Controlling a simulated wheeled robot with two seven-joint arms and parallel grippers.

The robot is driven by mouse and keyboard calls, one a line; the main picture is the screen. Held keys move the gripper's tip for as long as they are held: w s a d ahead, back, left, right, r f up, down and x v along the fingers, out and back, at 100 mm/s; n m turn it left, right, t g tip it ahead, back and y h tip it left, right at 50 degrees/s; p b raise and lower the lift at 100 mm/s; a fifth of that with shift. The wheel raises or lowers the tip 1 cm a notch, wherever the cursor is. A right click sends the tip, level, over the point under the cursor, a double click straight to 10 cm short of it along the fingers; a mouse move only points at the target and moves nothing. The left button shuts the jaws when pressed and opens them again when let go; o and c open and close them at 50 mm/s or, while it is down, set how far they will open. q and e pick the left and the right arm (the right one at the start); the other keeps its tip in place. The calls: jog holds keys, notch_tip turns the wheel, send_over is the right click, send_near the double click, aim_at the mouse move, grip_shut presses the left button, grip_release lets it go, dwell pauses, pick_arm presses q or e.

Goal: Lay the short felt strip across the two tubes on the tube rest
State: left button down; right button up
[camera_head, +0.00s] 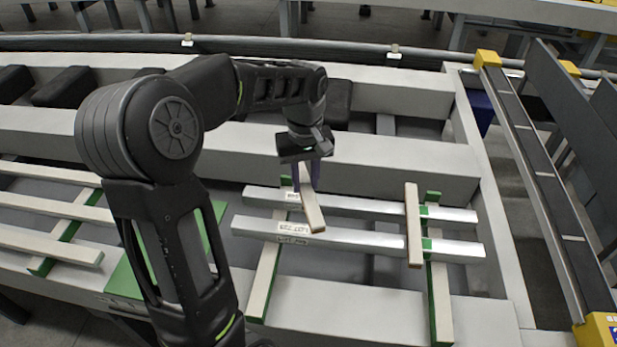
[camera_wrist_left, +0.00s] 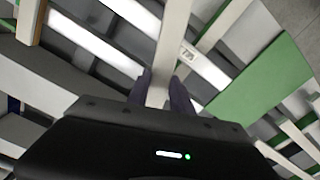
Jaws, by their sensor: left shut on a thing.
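A short beige felt strip (camera_head: 312,207) is held at its far end between the fingers of my left gripper (camera_head: 306,178). In the left wrist view the strip (camera_wrist_left: 172,38) runs up and away from the shut fingers (camera_wrist_left: 162,92). Two silver tubes, the far tube (camera_head: 360,205) and the near tube (camera_head: 350,239), lie side by side on the tube rest (camera_head: 264,275). The strip is over the left part of the tubes in the head view; I cannot tell whether it touches them. My right gripper is not in view.
Another beige strip (camera_head: 413,235) lies across both tubes at the right. More pale bars (camera_head: 50,240) lie on a rack at the left. A dark rail with yellow ends (camera_head: 540,165) runs along the right. The tubes' middle stretch is clear.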

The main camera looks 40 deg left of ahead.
pick_arm(q)
jog(key=shift+a, duration=0.1)
notch_tip(320, 180, down, 7)
jog(key=b, duration=0.5)
dwell(0.4)
jog(key=shift+f+b, duration=0.45)
jog(key=shift+b, duration=0.15)
dwell(0.3)
jog(key=c, duration=1.1)
grip_release()
jog(key=shift+o, duration=0.2)
jog(key=shift+r, duration=3.9)
